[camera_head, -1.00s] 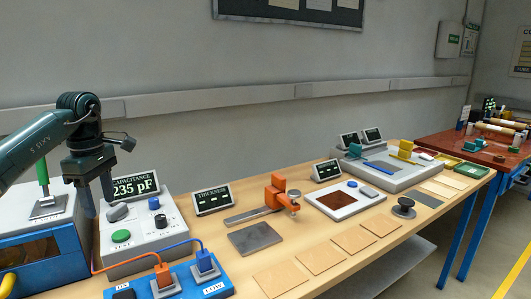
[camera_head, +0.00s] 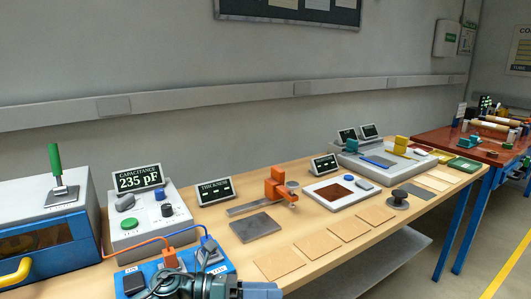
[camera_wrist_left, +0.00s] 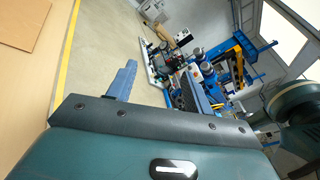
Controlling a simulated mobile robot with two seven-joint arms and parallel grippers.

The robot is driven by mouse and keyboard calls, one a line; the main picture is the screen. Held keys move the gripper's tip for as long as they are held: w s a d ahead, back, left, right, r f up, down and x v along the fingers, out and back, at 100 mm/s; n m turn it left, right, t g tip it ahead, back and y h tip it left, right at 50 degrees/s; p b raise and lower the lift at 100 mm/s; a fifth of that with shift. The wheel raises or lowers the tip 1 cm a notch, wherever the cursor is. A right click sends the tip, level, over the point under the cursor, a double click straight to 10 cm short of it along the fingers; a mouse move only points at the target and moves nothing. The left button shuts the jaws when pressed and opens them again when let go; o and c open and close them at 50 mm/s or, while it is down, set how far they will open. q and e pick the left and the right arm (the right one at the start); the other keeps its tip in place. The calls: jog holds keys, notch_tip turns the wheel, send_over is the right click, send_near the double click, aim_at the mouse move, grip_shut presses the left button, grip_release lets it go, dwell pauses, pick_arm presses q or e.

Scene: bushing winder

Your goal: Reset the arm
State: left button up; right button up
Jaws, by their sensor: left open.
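My left arm shows only at the bottom edge of the head view, as dark rounded joints and a teal link in front of the blue connection block (camera_head: 222,268). In the left wrist view my left gripper (camera_wrist_left: 160,92) is open, its two blue-grey fingers apart with nothing between them. It points away from the bench, toward the floor and the room beyond. My right gripper is in neither view.
The capacitance meter (camera_head: 130,228) reads 235 pF beside the blue oven-like box (camera_head: 40,245) with its green lever. A grey plate (camera_head: 255,227), tan sheets (camera_head: 279,263) and an orange thickness gauge (camera_head: 276,186) lie on the wooden bench. Floor right of the bench is clear.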

pick_arm(q)
jog(key=s+a+f+m+t+y, duration=0.4)
jog(key=s+a+f+m+y, duration=0.3)
jog(key=m, duration=0.7)
jog(key=s+a+f+m+t+y, duration=0.5)
jog(key=s+f+m, duration=0.7)
jog(key=m, duration=0.3)
jog(key=shift+s+a+f+y, duration=0.15)
jog(key=shift+a+f+y, duration=0.3)
jog(key=shift+a+y, duration=0.6)
